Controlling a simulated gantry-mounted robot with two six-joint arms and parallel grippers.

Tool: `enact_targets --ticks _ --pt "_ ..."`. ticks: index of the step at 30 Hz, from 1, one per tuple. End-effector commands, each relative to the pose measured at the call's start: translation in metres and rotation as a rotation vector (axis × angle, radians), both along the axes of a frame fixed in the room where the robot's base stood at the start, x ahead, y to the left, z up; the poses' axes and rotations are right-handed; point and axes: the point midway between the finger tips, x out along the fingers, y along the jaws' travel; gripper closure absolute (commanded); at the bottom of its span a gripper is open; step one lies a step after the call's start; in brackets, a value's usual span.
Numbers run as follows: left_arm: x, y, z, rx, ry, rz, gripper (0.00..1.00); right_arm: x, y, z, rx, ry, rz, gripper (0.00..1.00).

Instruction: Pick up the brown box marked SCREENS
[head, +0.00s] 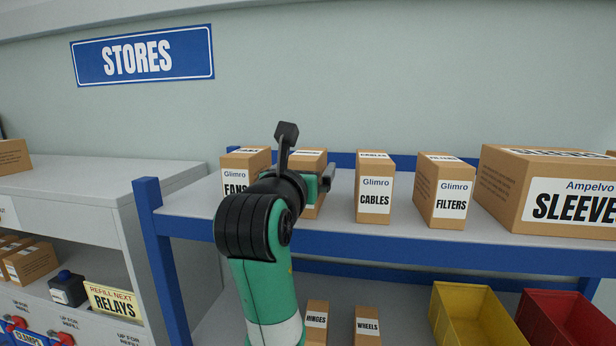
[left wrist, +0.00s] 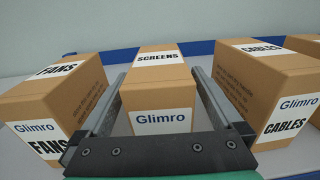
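The brown SCREENS box (head: 312,163) stands on the upper blue-framed shelf (head: 340,196), between the FANS and CABLES boxes. In the head view my left arm hides most of it. In the left wrist view the SCREENS box (left wrist: 158,92) shows its SCREENS top label and a Glimro front label; the gripper covers its lower front. My left gripper (left wrist: 157,76) is open, with one finger along each side of the box. I cannot tell whether the fingers touch it. My left gripper (head: 322,180) is partly hidden in the head view. My right gripper is not in view.
The FANS box (left wrist: 52,98) is close beside the left finger and the CABLES box (left wrist: 262,90) beside the right. FILTERS (head: 443,190) and SLEEVE (head: 540,185) boxes stand farther right. Below are HINGES (head: 316,322) and WHEELS (head: 367,326) boxes, a yellow bin (head: 440,315) and a red bin (head: 530,318).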

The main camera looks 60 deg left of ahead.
Motion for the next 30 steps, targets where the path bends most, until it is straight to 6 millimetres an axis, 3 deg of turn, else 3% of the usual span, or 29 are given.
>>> enact_targets --ticks 2,16,26,30 --pt "0.000 0.000 0.000 0.001 -0.001 0.000 0.13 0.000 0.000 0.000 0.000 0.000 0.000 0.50" --pt "0.000 0.000 0.001 0.001 -0.001 0.000 0.97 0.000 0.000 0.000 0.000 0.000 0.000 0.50" --pt "-0.001 -0.001 0.003 0.003 -0.003 0.000 1.00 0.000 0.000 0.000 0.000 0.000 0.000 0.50" --pt "-0.001 -0.001 0.012 0.003 -0.005 0.000 1.00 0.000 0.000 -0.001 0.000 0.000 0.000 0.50"
